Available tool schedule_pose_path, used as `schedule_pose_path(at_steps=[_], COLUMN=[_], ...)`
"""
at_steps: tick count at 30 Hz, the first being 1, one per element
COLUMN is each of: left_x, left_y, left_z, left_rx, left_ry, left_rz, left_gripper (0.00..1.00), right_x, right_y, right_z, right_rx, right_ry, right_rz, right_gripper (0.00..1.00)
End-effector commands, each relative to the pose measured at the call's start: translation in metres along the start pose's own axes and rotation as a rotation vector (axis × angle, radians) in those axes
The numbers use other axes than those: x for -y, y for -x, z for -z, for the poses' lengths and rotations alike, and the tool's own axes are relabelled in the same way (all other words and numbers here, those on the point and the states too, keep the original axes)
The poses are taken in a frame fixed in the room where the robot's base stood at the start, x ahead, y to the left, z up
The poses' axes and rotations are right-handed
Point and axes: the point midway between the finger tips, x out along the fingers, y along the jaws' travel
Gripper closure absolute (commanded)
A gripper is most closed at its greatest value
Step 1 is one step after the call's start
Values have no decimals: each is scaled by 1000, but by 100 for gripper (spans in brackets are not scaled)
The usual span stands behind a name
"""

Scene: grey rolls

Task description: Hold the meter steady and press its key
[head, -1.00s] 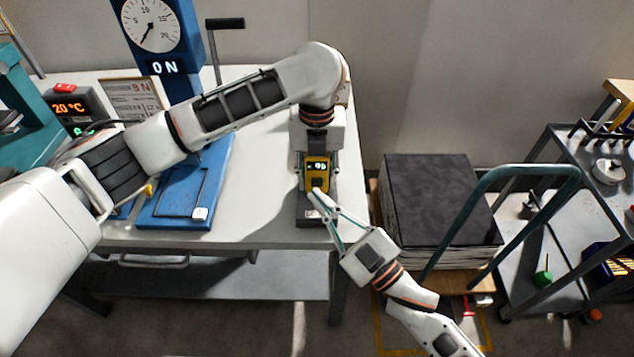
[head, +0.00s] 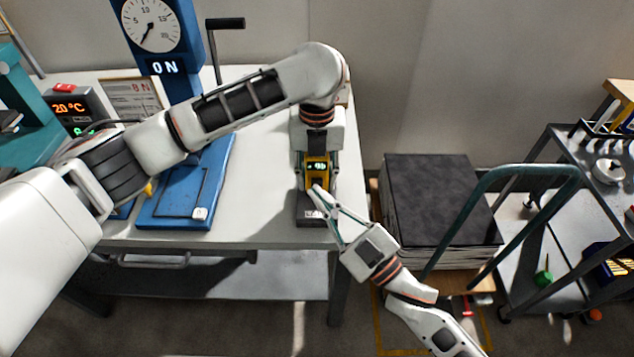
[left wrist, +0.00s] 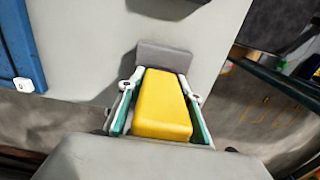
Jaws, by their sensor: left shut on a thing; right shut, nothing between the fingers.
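The yellow meter (head: 317,180) with a small lit dark display stands on a dark base (head: 310,215) near the right end of the table. My left gripper (head: 318,158) reaches it from behind and is shut on it. In the left wrist view, the meter's yellow body (left wrist: 163,105) lies between the two fingers of the left gripper (left wrist: 160,112). My right gripper (head: 318,192) is shut and empty, its tips at the lower front of the meter. I cannot tell whether they touch. The key is hidden or too small to make out.
A blue dial stand (head: 190,185) stands left on the white table (head: 262,190), near a temperature display (head: 72,107). The table between stand and meter is clear.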

Motion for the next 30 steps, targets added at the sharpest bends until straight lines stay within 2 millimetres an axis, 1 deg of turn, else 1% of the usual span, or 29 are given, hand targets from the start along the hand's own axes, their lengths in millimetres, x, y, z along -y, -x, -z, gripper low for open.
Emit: schedule_pose_path(at_steps=[30], left_x=[0], left_y=[0], left_z=[0], left_rx=[0], left_ry=[0], left_rz=[1], left_gripper=[93], right_x=[-7], right_y=[-8], right_z=[-5], right_rx=[0], right_ry=[5], right_rz=[-2], right_gripper=[100])
